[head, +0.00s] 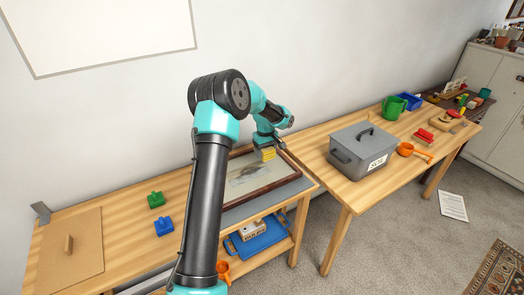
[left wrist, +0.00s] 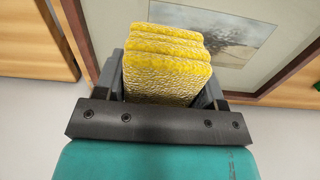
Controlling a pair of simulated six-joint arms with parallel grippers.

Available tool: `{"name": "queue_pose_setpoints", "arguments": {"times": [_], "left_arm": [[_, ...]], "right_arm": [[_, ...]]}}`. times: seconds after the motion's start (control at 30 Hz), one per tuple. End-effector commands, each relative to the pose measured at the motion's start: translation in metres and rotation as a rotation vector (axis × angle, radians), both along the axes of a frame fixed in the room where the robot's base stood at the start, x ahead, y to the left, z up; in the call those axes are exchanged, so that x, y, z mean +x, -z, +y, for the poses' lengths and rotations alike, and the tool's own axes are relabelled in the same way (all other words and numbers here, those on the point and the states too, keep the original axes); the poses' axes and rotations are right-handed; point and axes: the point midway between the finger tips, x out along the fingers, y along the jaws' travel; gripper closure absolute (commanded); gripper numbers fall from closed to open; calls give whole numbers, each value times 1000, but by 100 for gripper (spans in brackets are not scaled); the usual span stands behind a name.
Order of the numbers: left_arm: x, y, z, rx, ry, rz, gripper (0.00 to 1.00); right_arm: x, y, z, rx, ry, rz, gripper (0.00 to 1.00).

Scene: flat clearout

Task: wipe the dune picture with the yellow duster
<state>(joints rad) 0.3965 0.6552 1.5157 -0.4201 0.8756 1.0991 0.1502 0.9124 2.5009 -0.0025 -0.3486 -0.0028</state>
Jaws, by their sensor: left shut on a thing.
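My left gripper (head: 266,147) is shut on the yellow duster (head: 266,154), a ribbed block that also shows large between the jaws in the left wrist view (left wrist: 165,62). A framed picture (head: 250,176) with a brown frame and pale mount lies flat on the wooden bench below. The duster is over the far part of this picture; I cannot tell whether it touches. In the left wrist view the picture (left wrist: 225,25) shows a dark, tree-like shape; I cannot make out dunes. My arm hides its left part. My right gripper is not in view.
A gap separates the tables.

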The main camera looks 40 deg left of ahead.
Motion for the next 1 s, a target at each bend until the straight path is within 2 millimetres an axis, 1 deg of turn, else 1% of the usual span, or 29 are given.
{"name": "queue_pose_setpoints", "arguments": {"times": [0.03, 0.13, 0.43, 0.57, 0.77, 1.0], "left_arm": [[-3, 0, 8, 2, -23, 0, 55], [-6, 1, 15, 3, -44, 1, 55], [-6, 1, 15, 3, -44, 1, 55], [-6, 5, 14, 3, -43, 2, 55], [-5, 19, 13, 3, -41, 2, 55], [-5, 41, 13, 3, -40, 2, 55]], "right_arm": [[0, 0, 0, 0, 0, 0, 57], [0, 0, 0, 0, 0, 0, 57], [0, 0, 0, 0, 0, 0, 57], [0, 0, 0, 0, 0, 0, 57], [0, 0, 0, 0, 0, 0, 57], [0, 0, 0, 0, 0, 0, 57]]}}
